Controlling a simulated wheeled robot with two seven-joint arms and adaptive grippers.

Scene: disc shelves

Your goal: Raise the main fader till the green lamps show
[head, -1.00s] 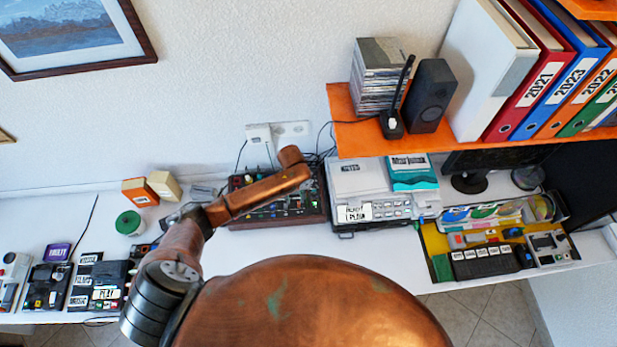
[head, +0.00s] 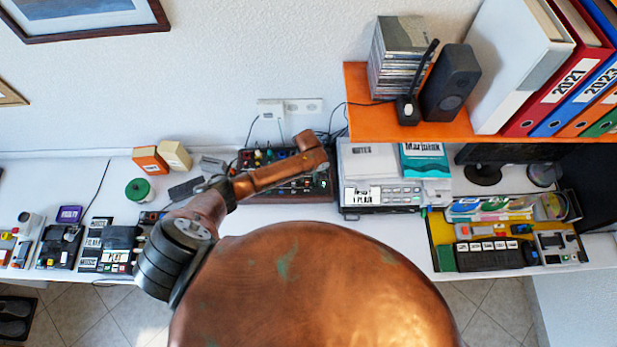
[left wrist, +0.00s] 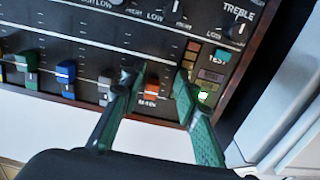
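The mixer (head: 335,190) is a dark panel with wooden ends on the white desk, partly hidden by my left arm. The left wrist view shows its row of faders near the front edge. The orange-red fader cap (left wrist: 151,86), taken as the main fader, sits low in its slot. My left gripper (left wrist: 155,82) has its green fingers apart, one on each side of this cap. Contact with it cannot be told. My right gripper is not in view.
A blue fader (left wrist: 66,75) and others stand to the left. A grey device (head: 380,192) stands close to the mixer's right. An orange shelf (head: 430,128) overhangs the back right.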

